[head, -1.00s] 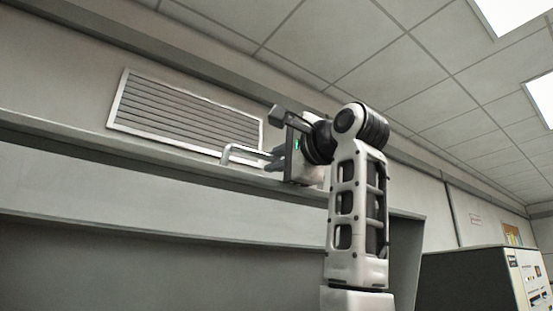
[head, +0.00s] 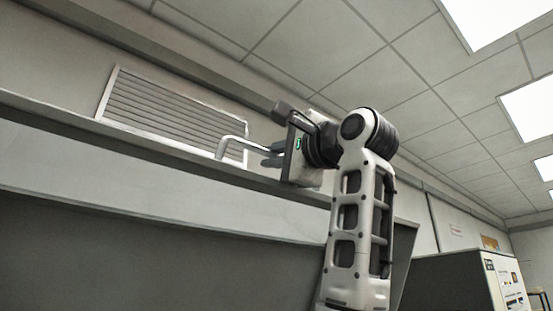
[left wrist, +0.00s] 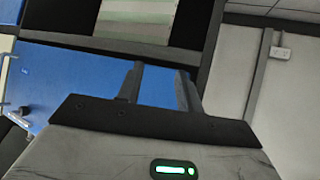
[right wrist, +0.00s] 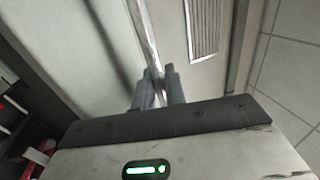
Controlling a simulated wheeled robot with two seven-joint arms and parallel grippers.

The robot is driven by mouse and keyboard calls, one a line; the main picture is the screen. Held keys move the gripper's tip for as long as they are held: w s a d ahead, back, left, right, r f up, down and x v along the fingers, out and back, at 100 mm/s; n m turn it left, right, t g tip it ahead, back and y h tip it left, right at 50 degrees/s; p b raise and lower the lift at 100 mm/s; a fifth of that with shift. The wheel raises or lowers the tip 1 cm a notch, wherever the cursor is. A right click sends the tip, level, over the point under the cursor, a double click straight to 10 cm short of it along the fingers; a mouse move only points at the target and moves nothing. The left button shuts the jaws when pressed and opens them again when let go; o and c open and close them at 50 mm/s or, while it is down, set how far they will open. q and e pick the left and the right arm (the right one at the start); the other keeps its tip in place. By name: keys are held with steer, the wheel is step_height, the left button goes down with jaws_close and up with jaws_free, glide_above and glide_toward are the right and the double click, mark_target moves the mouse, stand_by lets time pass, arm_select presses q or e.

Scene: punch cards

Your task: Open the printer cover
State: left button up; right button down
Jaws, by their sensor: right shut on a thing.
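My right gripper (head: 268,156) is shut on a silver bar handle (head: 233,144), whose bent end sticks out to the left of the fingers. In the right wrist view the fingers (right wrist: 158,88) close around the same bar (right wrist: 143,30), which runs away over a pale grey panel (right wrist: 105,45). A long grey panel (head: 120,190) lies below the gripper in the head view; I take it for the printer cover, but cannot tell how far it is open. My left gripper (left wrist: 160,85) is open and empty, in front of a blue panel (left wrist: 75,80). It is outside the head view.
A grey cabinet (head: 440,285) with a control face stands at the lower right. The tiled ceiling (head: 330,50) is above, with open air around my right arm.

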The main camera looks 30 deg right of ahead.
steer(key=c, duration=1.5)
jaws_free()
steer(key=shift+c, duration=0.2)
